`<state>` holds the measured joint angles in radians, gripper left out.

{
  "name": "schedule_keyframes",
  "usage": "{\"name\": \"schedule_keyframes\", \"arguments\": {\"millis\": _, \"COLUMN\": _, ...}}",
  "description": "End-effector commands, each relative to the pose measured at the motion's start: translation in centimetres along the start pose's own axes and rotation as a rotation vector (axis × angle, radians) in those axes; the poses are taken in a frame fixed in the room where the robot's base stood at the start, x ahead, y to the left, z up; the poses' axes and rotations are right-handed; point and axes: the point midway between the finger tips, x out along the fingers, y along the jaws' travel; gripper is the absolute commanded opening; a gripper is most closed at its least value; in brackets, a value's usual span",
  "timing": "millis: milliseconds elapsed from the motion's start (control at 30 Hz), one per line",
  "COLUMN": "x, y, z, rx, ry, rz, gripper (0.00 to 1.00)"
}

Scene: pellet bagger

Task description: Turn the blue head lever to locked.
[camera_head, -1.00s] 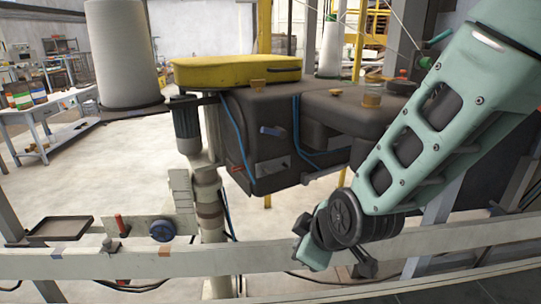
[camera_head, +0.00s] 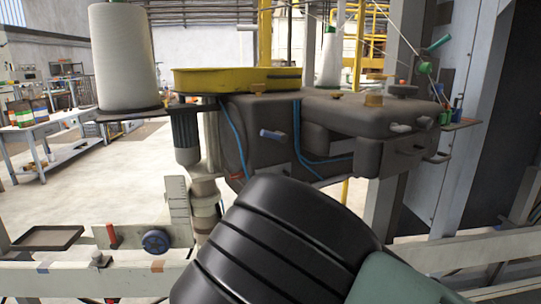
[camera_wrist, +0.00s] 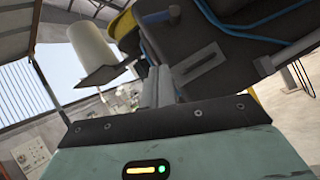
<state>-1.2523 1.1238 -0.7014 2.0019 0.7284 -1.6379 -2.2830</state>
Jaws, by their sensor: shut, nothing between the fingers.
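The blue head lever (camera_head: 273,134) is a short blue handle on the front of the dark machine head (camera_head: 345,112). It lies nearly level, tilted slightly down to the right. My gripper (camera_wrist: 158,85) is shut and empty in the wrist view, pointing up toward the dark head, which also shows there (camera_wrist: 205,40). My gripper is not seen in the head view, where a black ribbed part of my arm fills the lower middle. My gripper appears apart from the lever.
A yellow cover (camera_head: 237,80) sits on top of the head, with a white thread cone (camera_head: 124,55) to its left. Blue hoses (camera_head: 297,130) run down the head. A pale rail (camera_head: 60,280) with a dark blue knob (camera_head: 156,241) crosses low in front. Open floor shows at left.

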Motion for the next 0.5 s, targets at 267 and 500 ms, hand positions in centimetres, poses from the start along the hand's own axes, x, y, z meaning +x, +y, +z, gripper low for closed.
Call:
{"name": "schedule_keyframes", "arguments": {"millis": 267, "x": 0.0, "y": 0.1, "z": 0.1, "rx": -0.007, "ry": -0.005, "rz": 0.006, "gripper": 0.00}}
{"name": "schedule_keyframes", "arguments": {"millis": 500, "x": 1.4, "y": 0.1, "z": 0.2, "rx": -0.005, "ry": -0.005, "rz": 0.004, "gripper": 0.00}}
